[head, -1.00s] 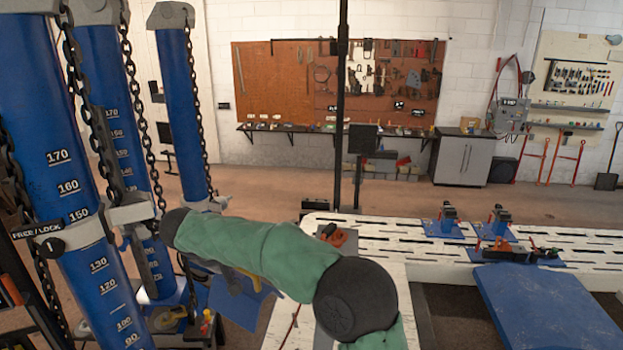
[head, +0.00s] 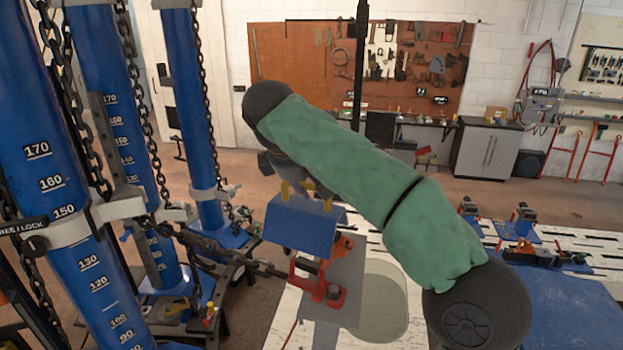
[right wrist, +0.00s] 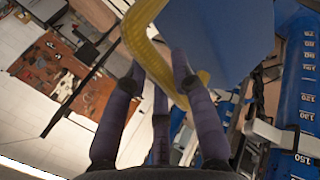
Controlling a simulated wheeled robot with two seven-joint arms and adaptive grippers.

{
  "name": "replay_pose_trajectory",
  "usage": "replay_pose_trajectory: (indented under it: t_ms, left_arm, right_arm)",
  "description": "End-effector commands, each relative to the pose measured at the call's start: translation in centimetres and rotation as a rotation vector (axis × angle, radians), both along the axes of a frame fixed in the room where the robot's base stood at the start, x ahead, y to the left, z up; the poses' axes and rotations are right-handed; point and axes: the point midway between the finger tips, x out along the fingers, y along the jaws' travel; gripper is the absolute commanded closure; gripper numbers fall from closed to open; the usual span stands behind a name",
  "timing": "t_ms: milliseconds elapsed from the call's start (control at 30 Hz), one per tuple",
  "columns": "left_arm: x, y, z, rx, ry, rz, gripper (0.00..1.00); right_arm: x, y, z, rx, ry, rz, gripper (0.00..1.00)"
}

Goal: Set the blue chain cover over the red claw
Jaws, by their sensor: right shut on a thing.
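The blue chain cover (head: 302,226) is a bent blue sheet with a yellow handle, and it hangs from my right gripper (head: 298,188). In the right wrist view the fingers (right wrist: 160,80) are shut on the yellow handle (right wrist: 140,32), with the blue sheet (right wrist: 218,38) beyond. The red claw (head: 320,288) sits on a grey plate at the bench end, with a taut chain (head: 237,262) running to it from the left. In the head view the cover appears just above the claw and hides part of its surroundings. I cannot tell the exact gap. My left gripper is out of view.
Tall blue towers (head: 112,110) with hanging chains stand at the left. The white slotted bench (head: 385,338) extends right, carrying small blue-based clamps (head: 520,222) and a blue plate (head: 565,308). My green-sleeved right arm crosses above the bench.

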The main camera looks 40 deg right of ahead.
Motion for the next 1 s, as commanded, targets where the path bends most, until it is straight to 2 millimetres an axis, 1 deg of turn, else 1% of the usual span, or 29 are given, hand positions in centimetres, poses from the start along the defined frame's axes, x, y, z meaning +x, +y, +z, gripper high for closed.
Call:
replay_pose_trajectory:
  t_ms: [300,467,600,1000]
  left_arm:
    - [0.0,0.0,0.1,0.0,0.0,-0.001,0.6]
    - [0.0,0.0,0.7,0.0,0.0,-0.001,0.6]
    - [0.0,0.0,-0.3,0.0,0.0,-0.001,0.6]
    - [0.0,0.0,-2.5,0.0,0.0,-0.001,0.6]
  right_arm:
    - [0.0,-0.1,0.2,-0.001,-0.005,-0.002,1.0]
    - [-0.1,-0.1,0.4,0.006,-0.002,-0.002,1.0]
    - [-0.1,-0.1,-0.9,0.006,-0.003,-0.001,1.0]
    - [-0.1,-0.1,-4.0,0.006,-0.002,-0.002,1.0]
